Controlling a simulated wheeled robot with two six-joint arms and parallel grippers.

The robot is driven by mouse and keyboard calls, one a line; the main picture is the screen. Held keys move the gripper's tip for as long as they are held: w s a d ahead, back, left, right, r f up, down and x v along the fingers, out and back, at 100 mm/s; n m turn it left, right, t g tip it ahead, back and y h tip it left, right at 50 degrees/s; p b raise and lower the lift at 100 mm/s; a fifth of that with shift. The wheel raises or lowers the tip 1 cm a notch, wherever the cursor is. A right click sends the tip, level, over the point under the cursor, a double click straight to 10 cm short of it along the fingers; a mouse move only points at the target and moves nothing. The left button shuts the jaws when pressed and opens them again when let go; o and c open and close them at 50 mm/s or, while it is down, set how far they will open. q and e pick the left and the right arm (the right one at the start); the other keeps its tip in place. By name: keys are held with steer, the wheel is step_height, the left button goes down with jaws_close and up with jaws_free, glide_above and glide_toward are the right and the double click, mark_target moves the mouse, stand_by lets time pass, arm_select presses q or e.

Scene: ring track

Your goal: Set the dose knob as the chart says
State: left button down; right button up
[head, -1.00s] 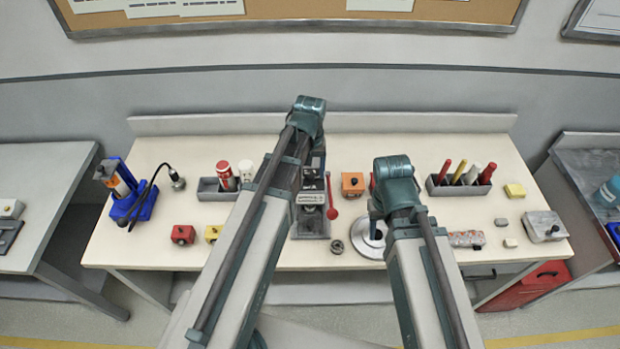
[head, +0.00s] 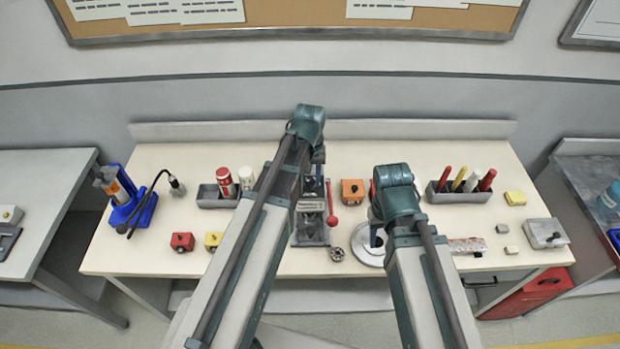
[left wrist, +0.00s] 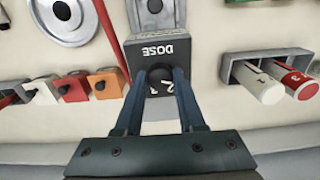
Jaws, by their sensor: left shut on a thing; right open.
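In the left wrist view a dark grey box marked DOSE (left wrist: 161,50) shows upside down. Its round black dose knob (left wrist: 159,74) sits between the fingers of my left gripper (left wrist: 160,88), which is shut on it. White numerals show beside the knob, partly hidden by the fingers; the full scale and pointer cannot be read. In the head view my left arm covers most of the box. My right gripper (head: 378,228) hangs open and empty above a round metal plate (head: 364,256), its fingers mostly hidden. Papers on the wall board (head: 300,22) and a framed sheet (head: 602,22) are cut off and unreadable.
A red-handled lever (head: 332,205) stands close right of the box. An orange block (head: 352,191) is beside it. A grey holder with cylinders (head: 215,198) is to the left, a pen holder (head: 455,194) to the right.

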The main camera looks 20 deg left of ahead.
arm_select(q)
steer(key=m, duration=0.5)
steer(key=shift+a+m, duration=0.1)
steer(key=shift+m, duration=2.1)
steer(key=c, duration=0.5)
jaws_free()
steer(key=shift+r, duration=0.15)
